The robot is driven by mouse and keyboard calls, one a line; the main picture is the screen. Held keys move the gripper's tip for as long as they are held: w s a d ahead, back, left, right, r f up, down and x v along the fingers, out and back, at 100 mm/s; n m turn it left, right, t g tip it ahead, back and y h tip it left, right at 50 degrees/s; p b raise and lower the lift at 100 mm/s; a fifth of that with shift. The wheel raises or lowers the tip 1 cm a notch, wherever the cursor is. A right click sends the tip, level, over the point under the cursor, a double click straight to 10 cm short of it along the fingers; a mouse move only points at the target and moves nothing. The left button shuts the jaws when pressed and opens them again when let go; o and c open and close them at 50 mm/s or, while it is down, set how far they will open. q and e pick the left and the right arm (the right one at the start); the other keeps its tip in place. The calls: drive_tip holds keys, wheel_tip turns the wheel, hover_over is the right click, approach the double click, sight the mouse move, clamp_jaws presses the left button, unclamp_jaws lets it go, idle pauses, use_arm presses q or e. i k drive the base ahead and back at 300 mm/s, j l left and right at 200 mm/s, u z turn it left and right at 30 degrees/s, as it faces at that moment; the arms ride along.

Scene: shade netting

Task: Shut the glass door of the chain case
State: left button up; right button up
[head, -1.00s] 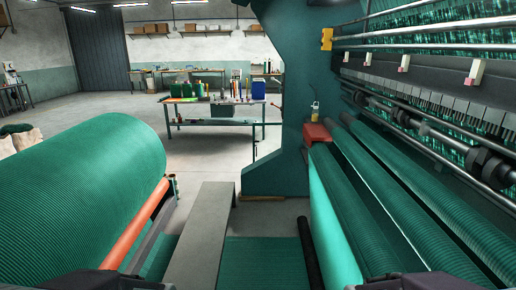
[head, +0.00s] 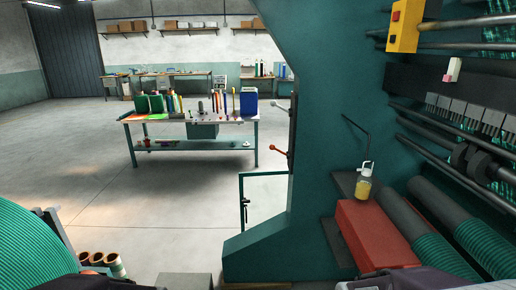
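A thin green-framed panel (head: 241,203) stands out to the left from the machine's teal end frame (head: 330,110). It has a small black handle on its left upright, and the floor shows through it, so it looks like the glass door standing open. The chain case's inside is hidden behind the end frame. An orange-knobbed lever (head: 279,150) sticks out above the panel. Neither gripper shows; only parts of my arms appear at the bottom edge, well short of the panel.
A green roll (head: 30,250) stands at the lower left, with cardboard tubes (head: 103,262) beside it. A red box (head: 375,235) and a yellow bottle (head: 364,183) are by the rollers at right. A workbench (head: 190,120) stands beyond. Floor left of the panel is clear.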

sight(241, 175)
drive_tip(key=i+z, duration=0.1)
drive_tip(key=i, duration=0.35)
drive_tip(key=i+j+z, duration=0.15)
drive_tip(key=i, duration=0.3)
drive_tip(key=i+j+z, duration=0.1)
drive_tip(key=i, duration=0.35)
drive_tip(key=i+j+z, duration=0.15)
drive_tip(key=i, duration=0.25)
